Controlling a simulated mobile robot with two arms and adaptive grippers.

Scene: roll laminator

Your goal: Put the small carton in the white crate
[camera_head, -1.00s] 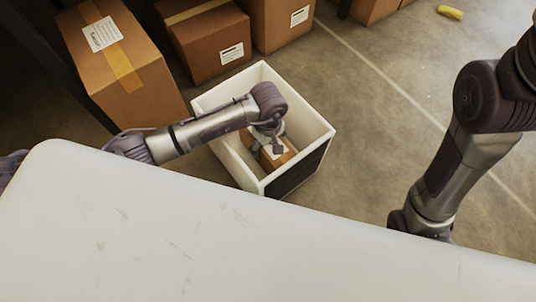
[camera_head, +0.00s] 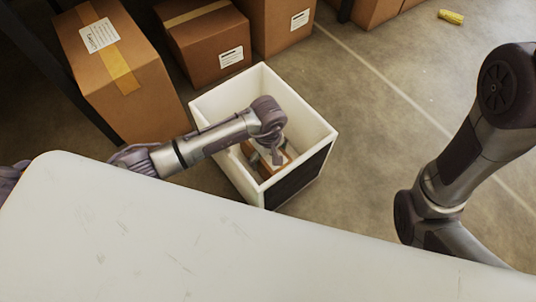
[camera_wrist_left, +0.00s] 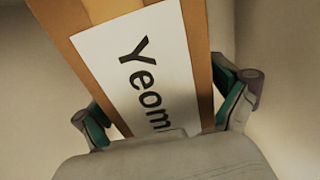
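The small carton (camera_head: 284,156) is brown with a white label and sits low inside the white crate (camera_head: 315,122), which stands on the floor beyond the table. My left gripper (camera_head: 271,152) reaches down into the crate over the carton. The left wrist view shows the carton's label (camera_wrist_left: 150,75) with printed letters. The left gripper's green-padded fingers (camera_wrist_left: 165,110) lie against both sides of the carton and look shut on it. Whether the carton touches the crate's bottom is hidden. My right arm shows at the right, but its gripper is out of sight.
A white table (camera_head: 150,235) fills the foreground, its far edge close to the crate. Large brown boxes (camera_head: 125,75) stand behind and left of the crate. A small yellow object (camera_head: 451,17) lies far right. The floor right of the crate is clear.

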